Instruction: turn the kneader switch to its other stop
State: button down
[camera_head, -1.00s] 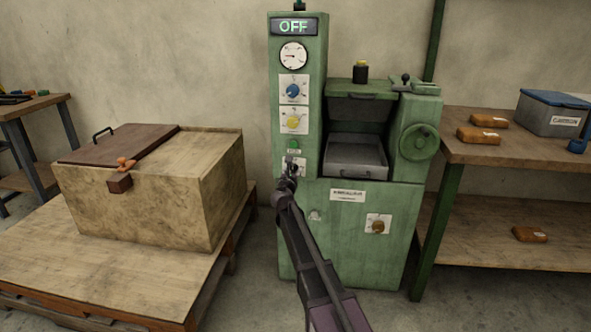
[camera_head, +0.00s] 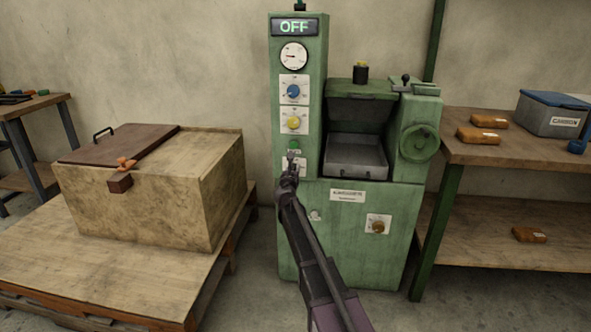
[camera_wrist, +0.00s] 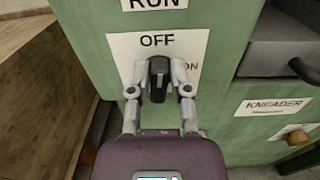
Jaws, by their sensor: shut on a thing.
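The kneader switch (camera_wrist: 159,86) is a black knob on a white plate (camera_wrist: 195,48) marked OFF at the top and ON at the right. In the wrist view it stands about upright, below the word OFF. My gripper (camera_wrist: 159,73) is shut on it, with one grey finger on each side. In the head view my gripper (camera_head: 291,162) reaches the lower left column of the green kneader machine (camera_head: 350,245) and hides the switch. The display (camera_head: 294,27) on top of the column reads OFF.
Above the switch are a green lamp (camera_head: 294,144), a yellow dial (camera_head: 293,122), a blue dial (camera_head: 293,91) and a gauge (camera_head: 293,56). A brown knob (camera_head: 378,227) sits lower right. A wooden box (camera_head: 150,205) stands left; a shelf table (camera_head: 520,155) stands right.

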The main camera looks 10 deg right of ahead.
jog(key=shift+d+m, duration=0.1)
jog(key=shift+m, duration=0.2)
jog(key=m, duration=0.3)
jog(key=shift+s+d+f+m, duration=0.1)
jog(key=shift+d+m, duration=0.05)
jog(key=shift+m, duration=0.15)
jog(key=shift+s+d+f+m+b, duration=0.1)
jog(key=shift+f+m+b, duration=0.1)
jog(key=shift+m, duration=2.1)
jog(key=shift+s+d+f+m+b, duration=0.1)
jog(key=shift+d+f+m+b, duration=0.05)
jog(key=shift+m, duration=2.15)
jog(key=shift+d+f+m+b, duration=0.1)
jog(key=shift+f+m+b, duration=0.1)
jog(key=shift+m, duration=2.1)
